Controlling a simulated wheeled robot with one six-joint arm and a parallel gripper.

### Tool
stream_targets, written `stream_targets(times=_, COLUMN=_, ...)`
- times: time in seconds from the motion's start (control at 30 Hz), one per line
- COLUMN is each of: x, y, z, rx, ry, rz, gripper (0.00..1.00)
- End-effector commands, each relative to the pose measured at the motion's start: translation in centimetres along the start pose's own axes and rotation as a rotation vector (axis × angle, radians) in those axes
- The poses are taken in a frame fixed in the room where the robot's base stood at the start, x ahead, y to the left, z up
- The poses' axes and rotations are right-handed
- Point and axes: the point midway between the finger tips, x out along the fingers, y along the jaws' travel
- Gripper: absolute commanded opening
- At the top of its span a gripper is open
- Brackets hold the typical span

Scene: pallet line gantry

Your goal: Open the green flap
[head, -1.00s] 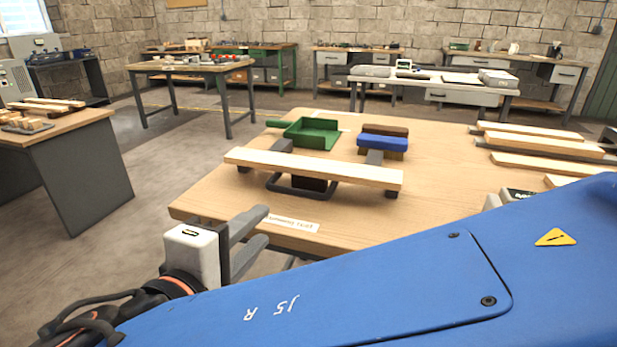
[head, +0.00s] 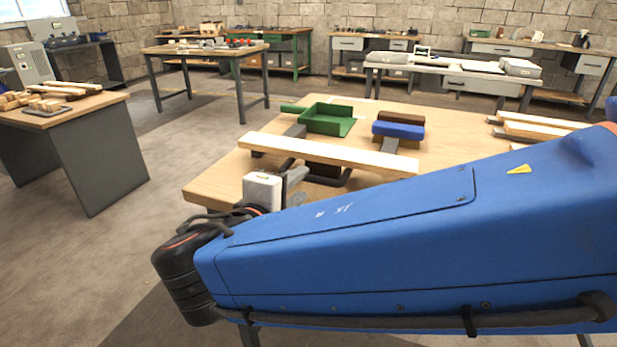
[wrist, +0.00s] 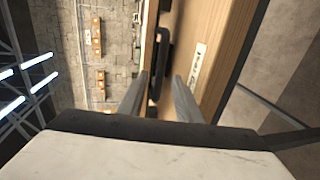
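A green tray-like piece with raised walls (head: 338,125) sits on the wooden table (head: 225,185), toward its far left. It is the only green part on this table; I cannot tell which part of it is the flap. A narrow green strip sticks out at its left. My gripper (head: 300,180) is at the table's near left edge, short of the green piece and partly hidden behind my blue arm. In the wrist view my gripper (wrist: 160,90) has its two fingers apart with nothing between them. The green piece is not recognisable in the wrist view.
A long wooden plank (head: 330,154) lies across dark supports between my gripper and the green piece. A blue block (head: 398,131) with brown blocks stands to the right. More planks (head: 545,130) lie at the table's right. Another bench (head: 85,115) stands left across open floor.

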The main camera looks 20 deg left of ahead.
Motion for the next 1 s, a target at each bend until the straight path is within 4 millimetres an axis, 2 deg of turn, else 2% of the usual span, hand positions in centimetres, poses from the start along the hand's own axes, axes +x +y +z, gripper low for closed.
stream_targets(times=0.2, x=3.2, y=0.0, z=0.1, rx=-0.001, ry=-0.004, rz=0.0, gripper=0.31)
stream_targets(times=0.4, x=5.0, y=0.0, z=0.0, rx=0.0, ry=-0.002, rz=0.0, gripper=0.31)
stream_targets(times=0.83, x=5.7, y=0.0, z=0.0, rx=0.0, ry=0.0, rz=0.0, gripper=0.31)
stream_targets(times=0.87, x=5.7, y=0.0, z=0.0, rx=0.0, ry=0.0, rz=0.0, gripper=0.29)
stream_targets(times=0.97, x=5.7, y=0.0, z=0.0, rx=0.0, ry=0.0, rz=0.0, gripper=0.05)
stream_targets(times=1.0, x=5.7, y=0.0, z=0.0, rx=0.0, ry=0.0, rz=0.0, gripper=0.0)
